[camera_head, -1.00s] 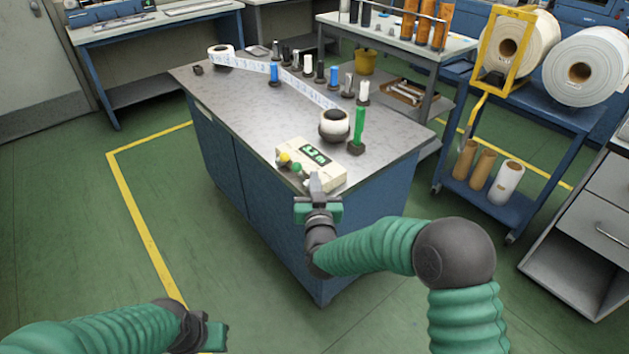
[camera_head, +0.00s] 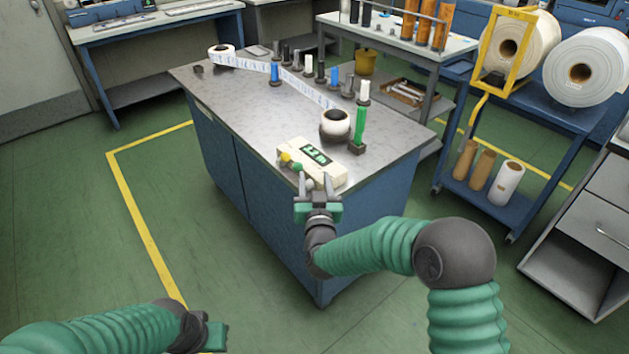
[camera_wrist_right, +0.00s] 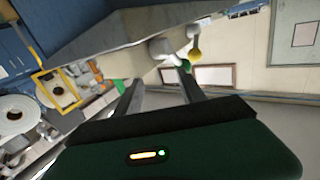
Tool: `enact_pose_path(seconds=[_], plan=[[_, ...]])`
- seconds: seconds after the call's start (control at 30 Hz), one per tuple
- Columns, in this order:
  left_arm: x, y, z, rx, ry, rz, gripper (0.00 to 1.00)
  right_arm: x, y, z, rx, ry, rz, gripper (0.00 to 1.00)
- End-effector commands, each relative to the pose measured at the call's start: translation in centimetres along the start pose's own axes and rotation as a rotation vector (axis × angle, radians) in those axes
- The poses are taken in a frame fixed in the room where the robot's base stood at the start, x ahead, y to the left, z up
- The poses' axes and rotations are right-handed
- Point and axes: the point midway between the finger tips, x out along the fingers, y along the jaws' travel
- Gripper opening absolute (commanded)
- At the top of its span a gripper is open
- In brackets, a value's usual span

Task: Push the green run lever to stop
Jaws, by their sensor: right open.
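The green lever knob (camera_head: 297,167) is at the left end of the cream control box (camera_head: 320,174), beside a yellow knob (camera_head: 285,158). My right gripper (camera_head: 315,176) is open and empty at the box's front edge, its left finger close to the green knob in the picture; I cannot tell whether they touch. The right wrist view shows the green knob (camera_wrist_right: 185,66) and yellow knob (camera_wrist_right: 195,54) beyond the spread fingers. My left gripper (camera_head: 214,337) is low at the bottom edge; its jaws are not clear.
The control box stands on the near end of the grey-topped rewinder bench (camera_head: 235,100). Behind it are a white roll (camera_head: 335,122), a tall green post (camera_head: 360,125) and several small spindles. A blue cart (camera_head: 540,110) with big rolls stands right. Green floor left is clear.

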Motion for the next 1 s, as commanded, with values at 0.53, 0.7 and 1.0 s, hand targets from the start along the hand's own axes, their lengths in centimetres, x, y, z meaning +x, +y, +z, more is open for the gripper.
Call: enact_pose_path(seconds=[0.53,0.7,1.0], plan=[[-0.7,0.0,-0.2,0.000,0.000,0.000,0.00,-4.9,-0.2,-0.2,-0.003,-0.002,-0.004,0.47],[-1.2,0.0,-0.3,0.000,0.000,0.000,0.00,-10.1,-0.2,0.0,-0.002,-0.003,-0.004,0.47],[-1.5,0.0,-0.4,0.000,0.000,0.000,0.00,-16.2,-0.1,0.2,-0.001,-0.003,-0.002,0.47]])
